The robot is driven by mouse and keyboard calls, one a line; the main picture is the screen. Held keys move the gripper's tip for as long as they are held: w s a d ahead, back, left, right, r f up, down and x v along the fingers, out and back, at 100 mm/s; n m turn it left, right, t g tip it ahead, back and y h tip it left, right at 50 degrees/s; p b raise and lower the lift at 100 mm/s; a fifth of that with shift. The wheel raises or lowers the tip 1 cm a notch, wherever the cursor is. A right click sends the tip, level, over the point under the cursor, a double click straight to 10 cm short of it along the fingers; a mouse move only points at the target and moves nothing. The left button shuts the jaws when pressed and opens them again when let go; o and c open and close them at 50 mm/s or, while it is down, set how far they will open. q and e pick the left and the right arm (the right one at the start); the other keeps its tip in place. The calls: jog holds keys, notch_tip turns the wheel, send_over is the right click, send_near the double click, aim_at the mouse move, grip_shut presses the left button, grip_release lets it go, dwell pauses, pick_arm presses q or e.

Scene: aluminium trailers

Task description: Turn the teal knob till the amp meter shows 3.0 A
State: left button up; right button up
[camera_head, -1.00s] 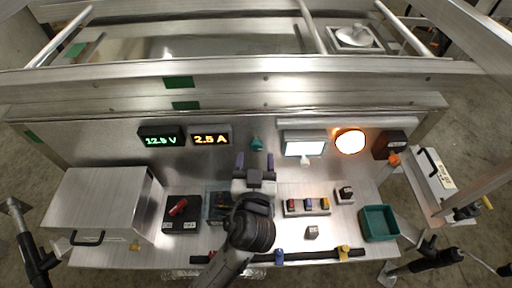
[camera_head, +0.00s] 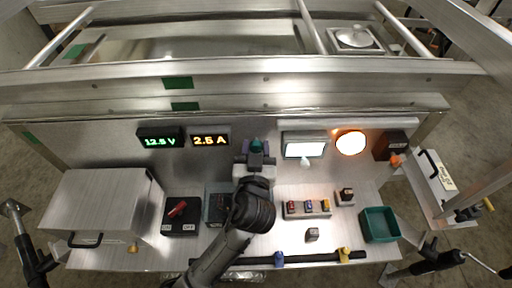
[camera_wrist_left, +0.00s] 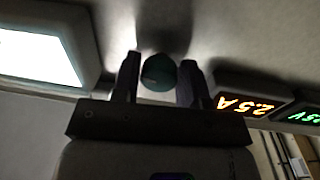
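The teal knob (camera_head: 257,145) sits on the upright metal panel, to the right of the amp meter. The amp meter (camera_head: 210,137) shows 2.5 A in yellow digits; it also shows in the left wrist view (camera_wrist_left: 244,104). My left gripper (camera_head: 257,157) is at the knob. In the left wrist view its two fingers (camera_wrist_left: 160,80) stand on either side of the knob (camera_wrist_left: 158,72), with what look like narrow gaps, so it appears open. The knob's base is partly hidden by the gripper in the head view. My right gripper is not in view.
A green voltmeter (camera_head: 160,137) reads about 12.5 V. A lit white panel (camera_head: 304,146) and a glowing orange lamp (camera_head: 350,142) are to the right. A red switch (camera_head: 178,209), small switches (camera_head: 308,208) and a teal bin (camera_head: 380,224) stand on the bench.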

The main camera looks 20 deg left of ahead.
pick_arm(q)
jog(key=c, duration=0.5)
jog(key=shift+r+m+p, duration=0.15)
jog(key=shift+m+p, duration=0.15)
jog(key=shift+p, duration=0.35)
jog(key=m+p, duration=0.5)
jog(key=p, duration=0.2)
jog(key=shift+r+g, duration=0.15)
jog(key=shift+g, duration=0.15)
jog(key=shift+m+p, duration=0.9)
jog(key=shift+p, duration=0.1)
jog(key=shift+f+m+p, duration=0.2)
jog(key=shift+m+p, duration=0.3)
jog(key=shift+m, duration=0.1)
jog(key=o, duration=0.9)
